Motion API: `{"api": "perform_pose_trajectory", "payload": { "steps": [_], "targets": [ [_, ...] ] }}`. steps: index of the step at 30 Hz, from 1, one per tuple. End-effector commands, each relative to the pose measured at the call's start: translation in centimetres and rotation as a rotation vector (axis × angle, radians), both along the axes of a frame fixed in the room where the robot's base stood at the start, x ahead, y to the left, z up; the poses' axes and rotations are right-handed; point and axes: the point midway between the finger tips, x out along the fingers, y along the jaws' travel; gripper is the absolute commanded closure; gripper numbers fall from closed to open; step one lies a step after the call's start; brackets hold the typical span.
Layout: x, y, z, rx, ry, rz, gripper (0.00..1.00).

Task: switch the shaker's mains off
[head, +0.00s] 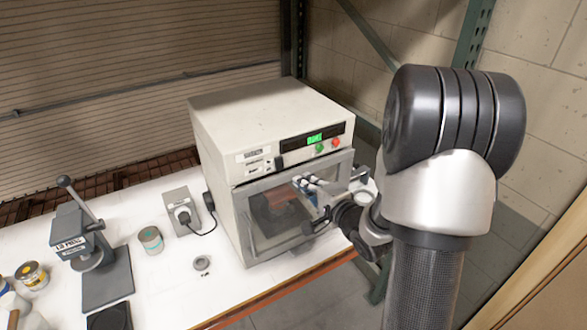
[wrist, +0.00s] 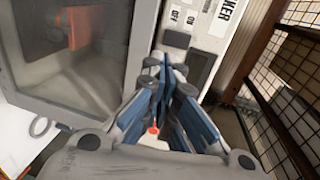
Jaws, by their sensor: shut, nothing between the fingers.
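The shaker (head: 240,115) is a pale box with a glazed door, on the white bench in the head view. Its green display (head: 314,138) is lit. A dark rocker switch (head: 279,162) sits on its front panel, left of the display. In the wrist view the panel shows ON and OFF labels (wrist: 182,18) and a dark rocker (wrist: 199,68) beside the fingertips. My gripper (head: 299,182) is shut and empty in front of the upper door, below the panel. In the wrist view its blue fingers (wrist: 167,66) are together. I cannot tell whether they touch the panel; the rocker's tilt is unclear.
A wall-type socket box (head: 180,203) with a black plug and cable stands left of the shaker. The shaker's door (head: 265,230) appears shut.

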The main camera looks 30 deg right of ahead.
Motion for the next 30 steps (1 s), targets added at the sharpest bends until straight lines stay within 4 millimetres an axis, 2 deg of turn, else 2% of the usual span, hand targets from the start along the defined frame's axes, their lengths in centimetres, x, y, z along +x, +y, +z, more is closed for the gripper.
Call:
{"api": "perform_pose_trajectory", "payload": {
  "steps": [3, 10, 15, 25, 30],
  "targets": [
    [2.5, 0.2, -0.5, 0.001, 0.001, 0.004, 1.00],
    [5.5, 0.2, -1.0, 0.001, 0.001, 0.001, 1.00],
    [6.2, 0.2, -1.1, 0.001, 0.000, 0.000, 1.00],
    [6.3, 0.2, -1.1, 0.001, -0.001, 0.000, 1.00],
    [6.6, 0.2, -1.8, 0.002, -0.039, -0.001, 1.00]
  ]
}}
